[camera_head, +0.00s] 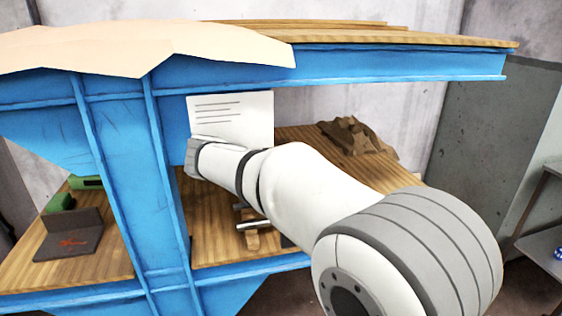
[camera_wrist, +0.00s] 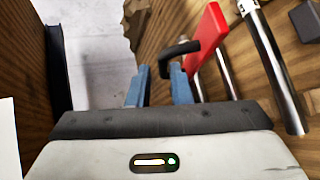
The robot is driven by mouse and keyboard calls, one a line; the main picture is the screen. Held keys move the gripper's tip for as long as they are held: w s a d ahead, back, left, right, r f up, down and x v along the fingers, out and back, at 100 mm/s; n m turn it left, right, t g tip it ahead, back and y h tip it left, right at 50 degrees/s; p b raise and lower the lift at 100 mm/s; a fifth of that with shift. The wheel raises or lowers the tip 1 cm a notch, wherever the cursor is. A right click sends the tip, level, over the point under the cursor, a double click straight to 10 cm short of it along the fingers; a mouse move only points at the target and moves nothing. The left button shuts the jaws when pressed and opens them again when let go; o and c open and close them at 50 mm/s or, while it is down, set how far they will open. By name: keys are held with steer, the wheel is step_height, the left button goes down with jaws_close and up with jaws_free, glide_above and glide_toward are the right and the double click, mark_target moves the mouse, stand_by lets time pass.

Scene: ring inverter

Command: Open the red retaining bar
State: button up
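The red retaining bar (camera_wrist: 207,38) shows in the wrist view at upper right, lying against metal rods over wood. A black handle (camera_wrist: 182,47) sticks out from its left side. My gripper (camera_wrist: 158,78) has two blue fingers, spread apart. The handle's near end reaches into the space between the fingertips, close to the right finger; I cannot tell whether they touch. In the head view my arm's end is by the blue frame, and the fingers and red bar are hidden.
In the head view a blue-framed wooden workbench (camera_head: 405,68) surrounds my arm, with a white paper sheet (camera_head: 235,115) close to my wrist. Metal rods (camera_wrist: 270,65) stand right of the red bar. A brown lump (camera_head: 355,137) lies on the shelf behind.

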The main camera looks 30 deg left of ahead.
steer(key=v, duration=0.3)
steer(key=shift+d, duration=0.15)
stand_by(0.4)
